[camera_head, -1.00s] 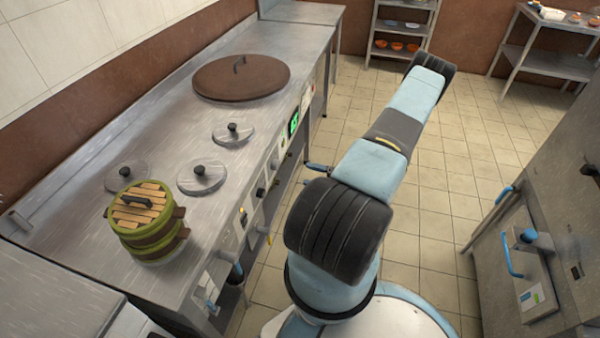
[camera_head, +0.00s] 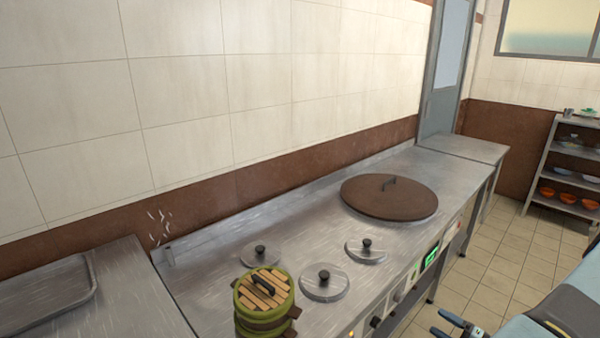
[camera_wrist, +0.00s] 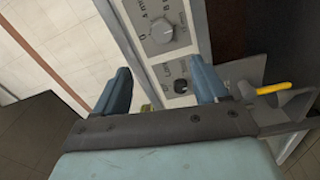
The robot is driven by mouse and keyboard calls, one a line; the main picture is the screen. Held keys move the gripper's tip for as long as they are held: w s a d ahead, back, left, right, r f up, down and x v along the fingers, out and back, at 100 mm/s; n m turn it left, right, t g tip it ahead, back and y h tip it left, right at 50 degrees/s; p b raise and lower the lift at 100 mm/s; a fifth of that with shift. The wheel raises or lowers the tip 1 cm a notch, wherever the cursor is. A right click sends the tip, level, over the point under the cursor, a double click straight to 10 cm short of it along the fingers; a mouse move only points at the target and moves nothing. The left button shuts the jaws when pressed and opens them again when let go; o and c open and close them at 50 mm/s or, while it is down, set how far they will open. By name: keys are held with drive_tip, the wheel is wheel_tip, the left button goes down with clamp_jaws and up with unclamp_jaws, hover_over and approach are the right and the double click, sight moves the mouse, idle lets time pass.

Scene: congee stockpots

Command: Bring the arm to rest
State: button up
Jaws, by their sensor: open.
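My gripper (camera_head: 446,325) shows at the lower right edge of the head view, beside the front of the steel stove counter (camera_head: 330,215). In the wrist view its two blue fingers (camera_wrist: 162,82) stand apart with nothing between them. Beyond them is the stove's control panel (camera_wrist: 160,22), with grey and black knobs, and a yellow lever (camera_wrist: 273,88) to the right. I cannot tell the exact gap between fingers and panel. Part of my arm shows in the lower right corner of the head view; the rest is out of frame.
On the counter are a large brown lid (camera_head: 390,205), several small round steel lids (camera_head: 325,288) and a green steamer (camera_head: 262,305) with a slatted top. A shelf with bowls (camera_head: 570,165) stands at the far right. Tiled floor (camera_head: 505,265) lies open beyond the stove.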

drive_tip(key=w+a+r+n+g+h, duration=0.1)
drive_tip(key=a+r+n+g, duration=0.4)
drive_tip(key=r+n, duration=0.45)
drive_tip(key=w+a+r+n+g, duration=0.1)
drive_tip(key=a+r+n+g, duration=0.4)
drive_tip(key=r+n, duration=0.45)
drive_tip(key=w+a+r+n+g+h, duration=0.1)
drive_tip(key=a+r+n+g, duration=0.5)
drive_tip(key=r, duration=0.6)
drive_tip(key=s+a+r+n+t+h, duration=0.3)
drive_tip(key=s+a+r+n+h, duration=0.1)
drive_tip(key=s+r+n, duration=0.5)
drive_tip(key=s+a+r+n+t+h, duration=0.4)
drive_tip(key=s+a+r+n, duration=0.3)
drive_tip(key=r+n, duration=0.7)
drive_tip(key=shift+s+h, duration=0.7)
drive_tip(key=shift+s, duration=0.2)
drive_tip(key=shift+a+r, duration=0.1)
